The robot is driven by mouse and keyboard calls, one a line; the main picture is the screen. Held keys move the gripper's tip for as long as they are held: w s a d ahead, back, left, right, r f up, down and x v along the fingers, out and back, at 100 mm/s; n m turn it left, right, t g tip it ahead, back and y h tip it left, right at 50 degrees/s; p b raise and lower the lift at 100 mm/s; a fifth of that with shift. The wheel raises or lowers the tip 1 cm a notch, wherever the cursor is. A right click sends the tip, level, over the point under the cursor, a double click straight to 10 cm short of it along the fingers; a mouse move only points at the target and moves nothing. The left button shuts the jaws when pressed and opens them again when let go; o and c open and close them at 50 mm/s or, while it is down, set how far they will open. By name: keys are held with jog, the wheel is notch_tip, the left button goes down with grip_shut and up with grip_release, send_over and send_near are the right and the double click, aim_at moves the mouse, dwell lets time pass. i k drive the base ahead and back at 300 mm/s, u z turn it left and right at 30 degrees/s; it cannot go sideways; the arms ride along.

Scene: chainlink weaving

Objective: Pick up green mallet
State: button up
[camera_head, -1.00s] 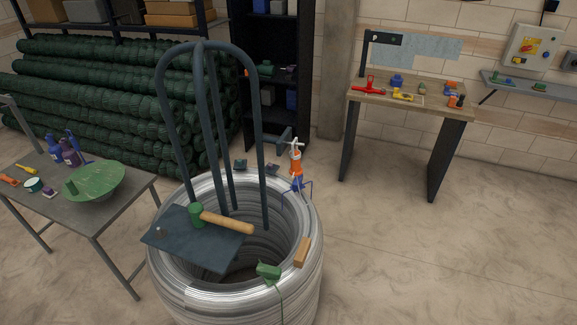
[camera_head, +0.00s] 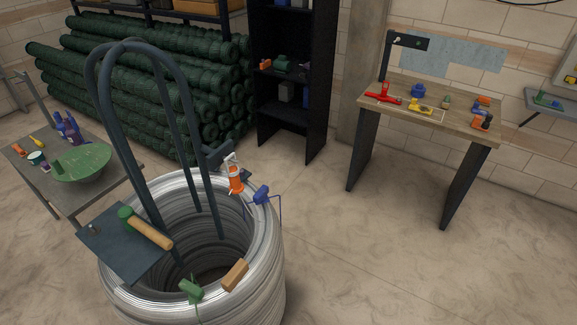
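The green mallet (camera_head: 151,234) has a green cylindrical head and a light wooden handle. It lies on a dark flat plate (camera_head: 105,245) above the left part of a large wire coil (camera_head: 250,300). Its head is toward the upper middle of the plate. Its handle points down and right, with the end reaching past the plate's edge over the coil's opening. Nothing covers the mallet. My gripper is not in view.
Tall dark curved bars (camera_head: 128,150) rise from the coil beside the mallet. An orange and white tool (camera_head: 235,176), a blue item (camera_head: 262,195), a wooden block (camera_head: 235,275) and a green item (camera_head: 190,289) sit on the coil's rim. Floor at right is clear.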

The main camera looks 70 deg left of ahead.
aim_at(126, 214)
jog(key=u, duration=0.05)
jog(key=i, duration=2.1)
jog(key=u, duration=3.9)
jog(key=i, duration=1)
jog(key=z, duration=0.05)
